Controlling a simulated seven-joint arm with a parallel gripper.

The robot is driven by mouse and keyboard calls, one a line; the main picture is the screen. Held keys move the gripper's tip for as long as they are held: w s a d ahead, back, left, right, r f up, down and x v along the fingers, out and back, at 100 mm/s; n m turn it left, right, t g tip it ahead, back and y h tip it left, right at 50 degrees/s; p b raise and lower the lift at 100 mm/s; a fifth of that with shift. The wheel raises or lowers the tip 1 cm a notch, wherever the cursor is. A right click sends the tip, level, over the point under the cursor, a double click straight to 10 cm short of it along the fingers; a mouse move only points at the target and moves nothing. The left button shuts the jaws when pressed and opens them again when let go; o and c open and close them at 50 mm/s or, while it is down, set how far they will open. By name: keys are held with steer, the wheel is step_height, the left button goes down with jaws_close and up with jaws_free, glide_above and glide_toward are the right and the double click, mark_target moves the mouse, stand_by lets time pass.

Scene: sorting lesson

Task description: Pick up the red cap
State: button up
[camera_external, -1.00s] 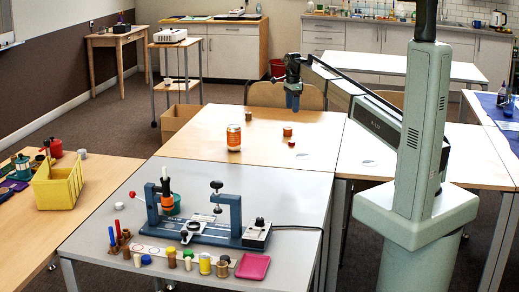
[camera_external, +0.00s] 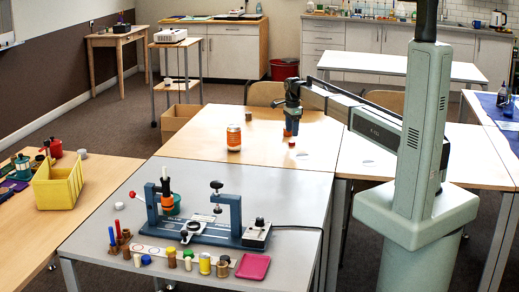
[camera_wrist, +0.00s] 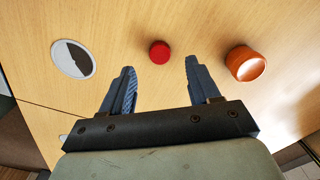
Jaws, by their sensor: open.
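The red cap (camera_external: 292,144) is a small disc lying on the light wooden table. In the wrist view the red cap (camera_wrist: 160,52) lies just beyond the gap between my fingertips, roughly centred, touching neither finger. My gripper (camera_external: 290,131) is low over the table, just above and behind the cap in the external view. In the wrist view my gripper (camera_wrist: 160,66) has its two blue fingers spread apart with nothing between them.
A squat orange cylinder (camera_wrist: 245,63) stands close to the right finger; my gripper mostly covers it in the external view. A round grommet (camera_wrist: 73,59) lies left. An orange-labelled can (camera_external: 234,138) and a small brown cylinder (camera_external: 249,116) stand farther left on the table.

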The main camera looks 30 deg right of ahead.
mark_target(292, 143)
steer(key=shift+f, duration=2.6)
steer(key=shift+c, duration=0.2)
jaws_close()
